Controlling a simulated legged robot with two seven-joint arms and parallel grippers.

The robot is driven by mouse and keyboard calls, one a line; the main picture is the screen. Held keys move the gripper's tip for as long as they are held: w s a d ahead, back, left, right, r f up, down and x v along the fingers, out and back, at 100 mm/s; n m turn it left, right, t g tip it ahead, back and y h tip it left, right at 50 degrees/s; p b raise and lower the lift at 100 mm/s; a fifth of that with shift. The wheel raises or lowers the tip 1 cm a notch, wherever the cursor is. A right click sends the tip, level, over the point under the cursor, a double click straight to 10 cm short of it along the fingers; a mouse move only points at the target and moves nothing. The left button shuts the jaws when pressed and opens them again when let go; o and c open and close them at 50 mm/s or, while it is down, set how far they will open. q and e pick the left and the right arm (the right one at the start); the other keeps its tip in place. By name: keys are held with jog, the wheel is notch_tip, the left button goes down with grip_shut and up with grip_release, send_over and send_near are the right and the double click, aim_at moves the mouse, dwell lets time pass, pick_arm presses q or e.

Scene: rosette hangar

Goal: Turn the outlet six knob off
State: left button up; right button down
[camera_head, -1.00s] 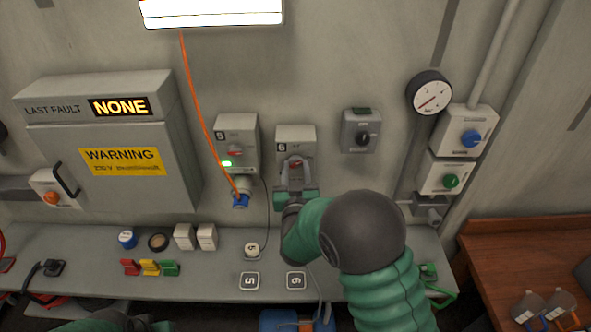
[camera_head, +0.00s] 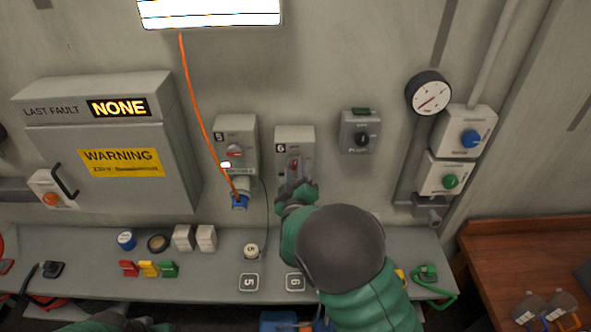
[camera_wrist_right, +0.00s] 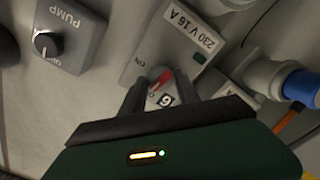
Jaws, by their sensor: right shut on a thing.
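The outlet six box (camera_head: 308,145) is a grey wall box marked 6, with a red-topped knob (camera_head: 294,164). The knob's red bar stands near upright in the head view. In the right wrist view the red knob (camera_wrist_right: 164,76) sits between the fingers, beside the 6 label and the ON mark. My right gripper (camera_head: 295,184) reaches up from below and is shut on the knob; it also shows in the wrist view (camera_wrist_right: 162,90). The exact finger contact is partly hidden.
The outlet five box (camera_head: 236,132) is at left, with a lit green lamp, blue plug (camera_head: 240,202) and orange cable. A pump switch box (camera_head: 360,131) is at right. The shelf (camera_head: 200,267) below holds several small items. The wall above outlet six is clear.

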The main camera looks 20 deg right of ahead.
jog(key=shift+n, duration=0.9)
jog(key=shift+f, duration=0.1)
jog(key=c, duration=1.1)
grip_release()
jog(key=shift+a, duration=0.1)
jog(key=shift+o, duration=1)
